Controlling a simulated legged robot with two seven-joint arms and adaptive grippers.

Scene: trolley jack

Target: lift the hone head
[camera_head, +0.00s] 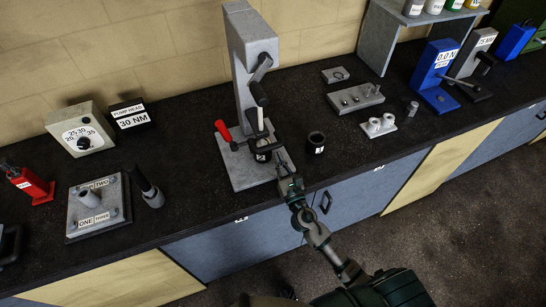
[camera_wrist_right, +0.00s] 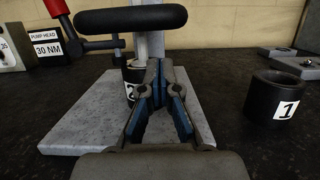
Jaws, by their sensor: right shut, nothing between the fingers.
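A tall grey column machine (camera_head: 242,60) stands on a grey base plate (camera_head: 238,174). My left gripper is out of view.
A black cylinder marked 1 (camera_head: 316,142) stands right of the plate, and a grey block with pegs (camera_head: 355,97) lies beyond. Gauge box (camera_head: 82,129) and numbered plate (camera_head: 98,205) are at left. The front bench edge is close.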

